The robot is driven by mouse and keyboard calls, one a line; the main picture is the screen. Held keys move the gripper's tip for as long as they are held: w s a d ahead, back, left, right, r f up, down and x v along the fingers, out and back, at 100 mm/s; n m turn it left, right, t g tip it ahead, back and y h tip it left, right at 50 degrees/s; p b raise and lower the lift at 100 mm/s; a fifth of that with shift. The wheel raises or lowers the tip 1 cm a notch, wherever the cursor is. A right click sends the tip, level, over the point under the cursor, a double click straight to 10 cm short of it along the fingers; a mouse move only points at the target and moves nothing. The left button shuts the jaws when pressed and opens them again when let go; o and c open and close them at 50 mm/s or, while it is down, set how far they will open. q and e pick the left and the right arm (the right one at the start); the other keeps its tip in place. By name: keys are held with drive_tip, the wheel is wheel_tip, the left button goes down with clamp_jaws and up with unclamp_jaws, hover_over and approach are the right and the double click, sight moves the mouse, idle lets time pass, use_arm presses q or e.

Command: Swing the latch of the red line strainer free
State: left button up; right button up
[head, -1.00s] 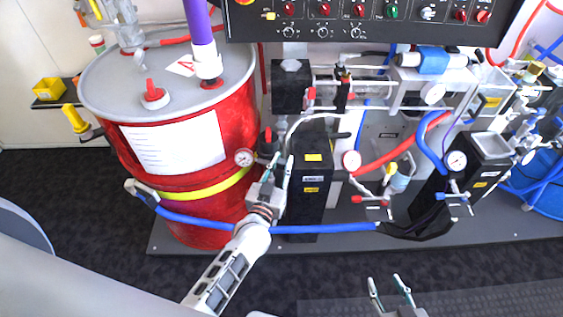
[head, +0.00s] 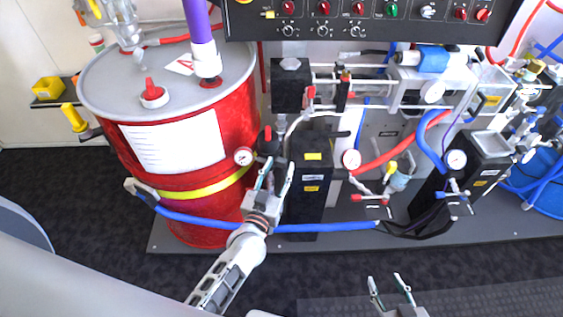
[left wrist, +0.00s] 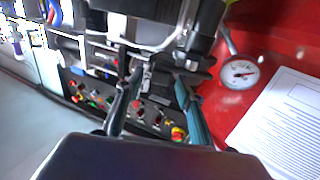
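A small dark body with red on it (head: 267,142), which looks like the red line strainer, stands between the red drum and the black column. I cannot make out its latch. My left gripper (head: 279,165) is just below and right of it in the head view, fingers apart, with nothing clearly held. In the left wrist view, the open fingers (left wrist: 157,78) point toward dark fittings (left wrist: 187,40) and a thin white curved line. Whether they touch anything is unclear. My right gripper (head: 389,282) is open and empty at the bottom, well away from the equipment.
The red drum (head: 195,205) stands at left; its gauge (left wrist: 239,73) and white label are close to my left fingers. The black column (head: 308,185) is right beside the left gripper. A blue hose (head: 330,228) runs low across the front. The control panel (head: 375,20) overhangs above.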

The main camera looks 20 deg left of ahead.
use_arm(q)
drive_tip(key=s, duration=0.8)
drive_tip(key=shift+s+a, duration=0.25)
drive_tip(key=shift+s, duration=0.15)
drive_tip(key=shift+s, duration=0.1)
drive_tip(key=s+a+f+m+g+h, duration=0.1)
drive_tip(key=s+a+f+m+g, duration=0.1)
drive_tip(key=s+f, duration=0.3)
drive_tip(key=s+a+f+m+g, duration=0.1)
drive_tip(key=s+a+f+g, duration=0.1)
drive_tip(key=s+f+g, duration=0.3)
drive_tip(key=s+f, duration=0.1)
drive_tip(key=s, duration=0.2)
drive_tip(key=shift+a+m+h, duration=0.35)
drive_tip(key=shift+m+h, duration=0.05)
drive_tip(key=shift+f, duration=0.1)
